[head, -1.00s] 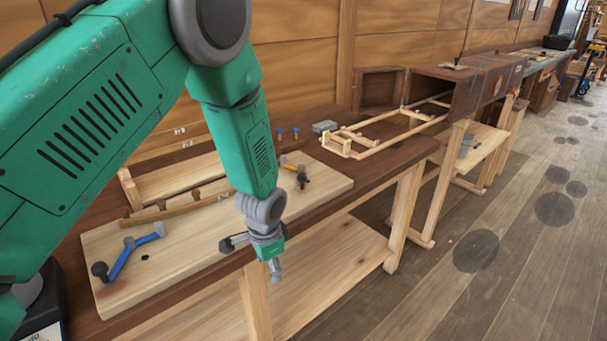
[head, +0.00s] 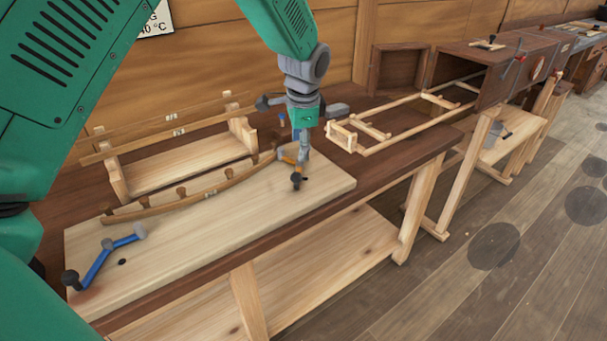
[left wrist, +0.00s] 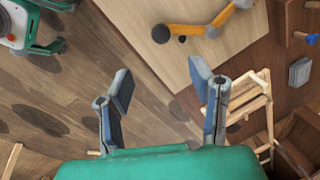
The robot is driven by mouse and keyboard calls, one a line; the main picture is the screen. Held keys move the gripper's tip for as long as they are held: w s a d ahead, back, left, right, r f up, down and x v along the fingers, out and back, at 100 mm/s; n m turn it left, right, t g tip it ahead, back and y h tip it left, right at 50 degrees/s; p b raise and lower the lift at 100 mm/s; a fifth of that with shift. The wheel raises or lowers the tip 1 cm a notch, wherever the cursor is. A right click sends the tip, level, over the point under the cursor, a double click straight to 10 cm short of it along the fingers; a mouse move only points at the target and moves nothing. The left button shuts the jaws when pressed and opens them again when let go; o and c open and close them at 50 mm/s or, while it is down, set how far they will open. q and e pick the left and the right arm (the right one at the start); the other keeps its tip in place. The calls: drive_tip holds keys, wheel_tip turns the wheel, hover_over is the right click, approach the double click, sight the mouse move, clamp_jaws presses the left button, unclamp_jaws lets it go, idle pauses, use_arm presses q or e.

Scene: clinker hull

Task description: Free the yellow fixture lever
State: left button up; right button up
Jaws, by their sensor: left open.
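The yellow fixture lever (head: 288,159) is at the right end of the pale board (head: 220,218), partly hidden behind my left gripper in the head view. Its black knob (head: 297,180) is toward the front. In the left wrist view the yellow lever (left wrist: 203,30) lies at the top, knob on the left. My left gripper (head: 284,126) is open and empty above the lever. In the left wrist view its spread fingers (left wrist: 160,82) are below the lever in the picture, with nothing between them. A curved wooden strip (head: 200,192) lies along the board, its right end close to the lever.
A blue lever (head: 105,258) is at the board's left end. A pale wooden frame (head: 165,175) stands behind the strip, and another frame (head: 395,122) lies to the right. A small grey block (left wrist: 299,72) and blue-topped pegs (left wrist: 306,37) are near the yellow lever.

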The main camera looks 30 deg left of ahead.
sight(293, 175)
use_arm(q)
drive_tip(key=a+f, duration=0.1)
drive_tip(key=f, duration=0.3)
drive_tip(key=w+a+f, duration=0.1)
drive_tip(key=f, duration=0.2)
drive_tip(key=a+f, duration=0.1)
drive_tip(key=f, duration=0.3)
drive_tip(key=shift+w+a+f+p, duration=0.1)
drive_tip(key=shift+w+f+p, duration=0.1)
drive_tip(key=shift+f+p, duration=0.2)
drive_tip(key=shift+d+f, duration=0.25)
drive_tip(key=shift+f, duration=0.2)
drive_tip(key=shift+w+d, duration=0.1)
drive_tip(key=shift+d, duration=0.35)
drive_tip(key=shift+a, duration=0.15)
drive_tip(key=c, duration=0.7)
drive_tip(key=shift+a+f, duration=0.1)
drive_tip(key=shift+a, duration=0.05)
clamp_jaws()
drive_tip(key=shift+a, duration=0.15)
